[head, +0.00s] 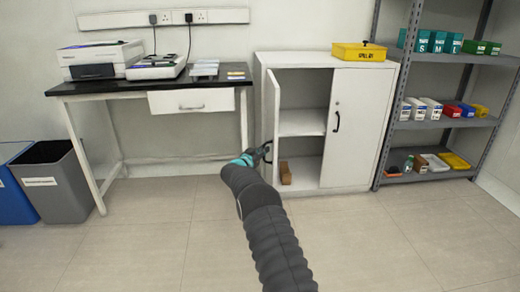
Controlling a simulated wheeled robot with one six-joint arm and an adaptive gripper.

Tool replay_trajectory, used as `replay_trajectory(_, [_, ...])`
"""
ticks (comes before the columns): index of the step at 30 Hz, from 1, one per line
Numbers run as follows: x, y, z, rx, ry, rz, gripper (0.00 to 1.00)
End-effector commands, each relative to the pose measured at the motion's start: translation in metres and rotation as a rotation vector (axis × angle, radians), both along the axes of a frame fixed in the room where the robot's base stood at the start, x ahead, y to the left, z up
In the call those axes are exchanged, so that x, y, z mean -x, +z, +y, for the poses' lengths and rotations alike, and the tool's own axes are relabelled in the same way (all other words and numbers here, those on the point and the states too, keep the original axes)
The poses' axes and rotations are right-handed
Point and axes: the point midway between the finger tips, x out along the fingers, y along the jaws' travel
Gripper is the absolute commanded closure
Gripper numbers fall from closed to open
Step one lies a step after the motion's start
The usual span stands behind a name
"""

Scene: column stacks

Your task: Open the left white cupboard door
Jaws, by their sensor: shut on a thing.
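The white cupboard (326,55) stands against the back wall, right of the desk. Its left door (271,112) is swung wide open, out toward me, seen nearly edge-on. Shelves and a small brown block (285,173) show inside. The right door (355,125) is closed and has a dark handle. My gripper (264,152) is at the left door's edge, at its handle, and shut on that handle. The gripper hides much of the handle.
A desk (100,88) with a drawer and lab devices stands left of the cupboard. A yellow case (358,52) lies on the cupboard top. Grey shelving (440,124) is at right, bins (58,180) at left. The floor in front is clear.

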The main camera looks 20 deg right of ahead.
Motion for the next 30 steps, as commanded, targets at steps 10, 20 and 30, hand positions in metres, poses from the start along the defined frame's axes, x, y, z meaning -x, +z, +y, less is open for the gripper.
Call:
replay_trajectory(10, [-0.0005, 0.0029, -0.0072, 0.004, -0.016, -0.002, 1.0])
replay_trajectory(20, [-0.0008, 0.0031, -0.0055, 0.002, -0.014, -0.003, 0.63])
replay_trajectory(30, [-0.0005, 0.0017, -0.0039, 0.002, -0.014, -0.003, 0.63])
